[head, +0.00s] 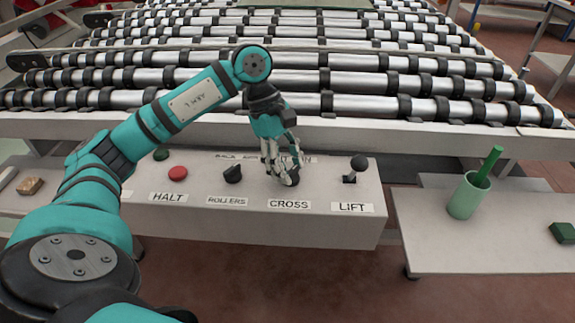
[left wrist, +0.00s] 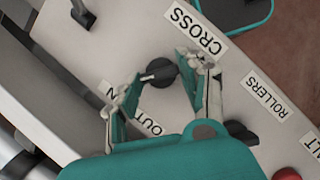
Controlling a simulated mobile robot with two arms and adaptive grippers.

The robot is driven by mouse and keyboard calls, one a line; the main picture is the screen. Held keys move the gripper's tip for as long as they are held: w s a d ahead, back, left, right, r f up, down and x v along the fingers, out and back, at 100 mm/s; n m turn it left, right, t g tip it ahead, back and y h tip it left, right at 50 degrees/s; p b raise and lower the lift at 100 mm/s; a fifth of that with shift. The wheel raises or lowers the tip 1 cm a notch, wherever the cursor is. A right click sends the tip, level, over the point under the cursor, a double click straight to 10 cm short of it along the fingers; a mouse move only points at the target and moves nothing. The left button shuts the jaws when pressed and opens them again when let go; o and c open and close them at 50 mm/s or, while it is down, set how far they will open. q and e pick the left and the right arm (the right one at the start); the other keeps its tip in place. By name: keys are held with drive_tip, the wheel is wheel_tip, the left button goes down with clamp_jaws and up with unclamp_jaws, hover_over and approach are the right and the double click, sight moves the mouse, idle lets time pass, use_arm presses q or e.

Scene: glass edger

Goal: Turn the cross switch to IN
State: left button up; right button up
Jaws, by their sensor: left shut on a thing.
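The cross switch is a black round knob with a raised ridge (left wrist: 162,79), on the sloped grey control panel (head: 335,225). The CROSS label (head: 289,205) shows below it in the head view, and in the left wrist view the IN label (left wrist: 106,88) and OUT label (left wrist: 150,123) lie on its other side. My right gripper is not in view.
The rollers knob (head: 233,173) stands close left of my left gripper. Further left is the red HALT button (head: 177,173); to the right is the LIFT lever (head: 357,164). The roller conveyor (head: 380,80) lies behind. A green cup (head: 466,197) stands on the right table.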

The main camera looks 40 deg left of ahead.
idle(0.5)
use_arm(q)
drive_tip(key=o, duration=1.2)
drive_tip(key=shift+c, duration=0.2)
drive_tip(key=v, duration=1.2)
drive_tip(key=shift+w, duration=0.1)
